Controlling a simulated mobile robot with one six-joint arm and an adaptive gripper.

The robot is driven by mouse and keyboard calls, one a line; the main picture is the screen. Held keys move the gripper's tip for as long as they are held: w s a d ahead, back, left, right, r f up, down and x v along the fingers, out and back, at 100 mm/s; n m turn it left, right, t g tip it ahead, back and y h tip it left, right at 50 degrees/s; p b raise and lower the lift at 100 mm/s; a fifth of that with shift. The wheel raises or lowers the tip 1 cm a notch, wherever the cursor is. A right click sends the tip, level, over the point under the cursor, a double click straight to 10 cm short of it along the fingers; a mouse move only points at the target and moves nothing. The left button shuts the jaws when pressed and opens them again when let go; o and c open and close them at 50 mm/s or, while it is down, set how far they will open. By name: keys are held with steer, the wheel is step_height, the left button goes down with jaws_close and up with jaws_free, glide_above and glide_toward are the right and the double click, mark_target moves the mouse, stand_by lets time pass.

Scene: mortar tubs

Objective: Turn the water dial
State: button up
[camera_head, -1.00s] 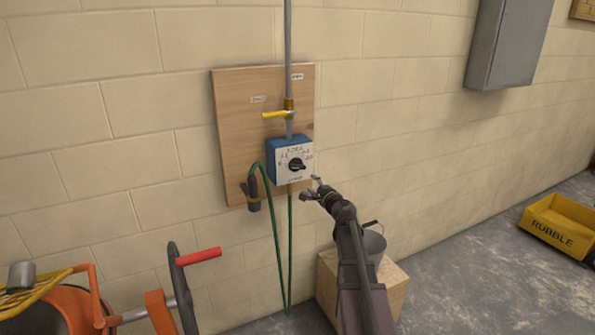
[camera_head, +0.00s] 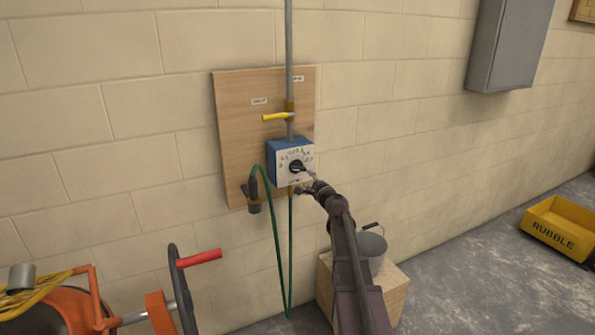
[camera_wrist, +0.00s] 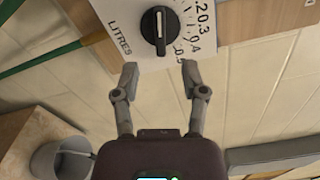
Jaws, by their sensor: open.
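The water dial (camera_head: 296,166) is a black knob on the white, number-marked face of a blue box (camera_head: 286,148), fixed to a wooden board on the wall. In the wrist view the dial (camera_wrist: 160,30) shows its grip bar, with "LITRES" and numbers such as 0.3 and 0.4 printed around it. My gripper (camera_wrist: 159,78) is open and empty, its two fingertips just short of the knob and apart from it in the picture. In the head view my gripper (camera_head: 306,182) is at the lower right of the dial face, partly in front of it.
A yellow lever (camera_head: 278,117) sits on the pipe above the box. A green hose (camera_head: 274,240) hangs below. A grey bucket (camera_head: 371,246) stands on a wooden block (camera_head: 396,292). An orange machine (camera_head: 75,305) is at lower left, a yellow rubble tub (camera_head: 556,228) at right.

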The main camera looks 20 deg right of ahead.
mark_target(298, 170)
steer(key=w, duration=0.9)
steer(key=shift+w+a, duration=0.15)
jaws_close()
